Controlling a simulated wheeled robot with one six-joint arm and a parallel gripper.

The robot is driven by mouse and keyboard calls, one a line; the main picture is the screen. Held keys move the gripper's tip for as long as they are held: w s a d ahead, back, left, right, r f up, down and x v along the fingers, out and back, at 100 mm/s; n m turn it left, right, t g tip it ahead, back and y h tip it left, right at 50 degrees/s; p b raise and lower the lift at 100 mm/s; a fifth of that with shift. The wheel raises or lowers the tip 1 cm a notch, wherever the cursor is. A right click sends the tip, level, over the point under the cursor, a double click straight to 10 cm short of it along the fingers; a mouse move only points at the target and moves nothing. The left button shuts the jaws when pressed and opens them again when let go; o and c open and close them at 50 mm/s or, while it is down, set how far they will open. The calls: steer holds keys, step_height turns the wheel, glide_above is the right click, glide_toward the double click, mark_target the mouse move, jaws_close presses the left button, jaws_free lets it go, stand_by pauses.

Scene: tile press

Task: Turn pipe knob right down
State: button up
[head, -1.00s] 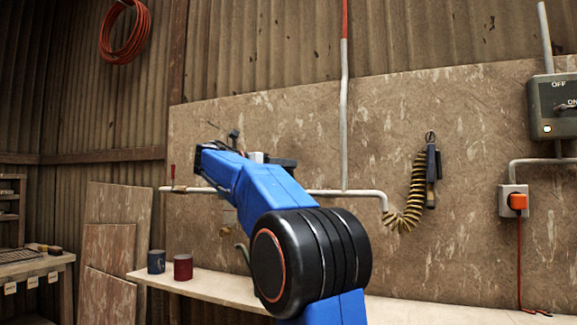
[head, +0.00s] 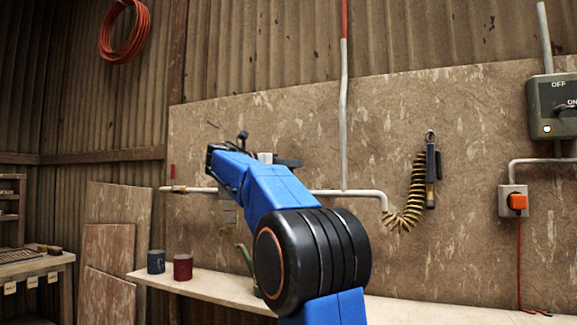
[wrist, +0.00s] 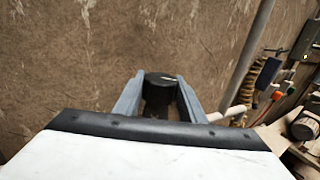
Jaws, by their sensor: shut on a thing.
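In the wrist view a round black knob (wrist: 160,82) with a short pale mark on its top sits between the two grey fingers of my gripper (wrist: 158,92). The fingers are closed on the knob's sides. In the head view my blue arm covers the knob, and the grip cannot be made out there. The pale horizontal pipe (head: 362,193) runs along the wall board behind my arm. It also shows right of the fingers in the wrist view (wrist: 229,113).
A red-handled lever (head: 172,173) is at the pipe's left end. A blue mug (head: 156,262) and a red mug (head: 183,267) stand on the bench (head: 225,289). A coiled yellow hose (head: 408,212) hangs right of my arm. A grey switch box (head: 552,105) is farther right.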

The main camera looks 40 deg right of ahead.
steer(key=shift+t, duration=0.3)
steer(key=n+t, duration=0.1)
steer(key=t, duration=0.1)
steer(key=n+t, duration=0.2)
steer(key=t, duration=0.1)
steer(key=shift+s+n, duration=0.15)
steer(key=shift+n, duration=0.15)
steer(key=shift+r+n+t+y, duration=0.1)
steer(key=shift+n+t+y, duration=0.9)
steer(key=shift+t, duration=0.65)
steer(key=shift+n+t+y, duration=0.7)
steer(key=shift+n+t, duration=0.6)
steer(key=shift+t, duration=0.35)
steer(key=shift+n+t+y, duration=0.5)
steer(key=shift+t, duration=0.1)
steer(key=shift+w, duration=0.2)
steer(key=o, duration=1)
steer(key=shift+o, duration=0.2)
steer(key=v, duration=1.7)
steer(key=shift+a, duration=0.25)
steer(key=shift+s, duration=0.15)
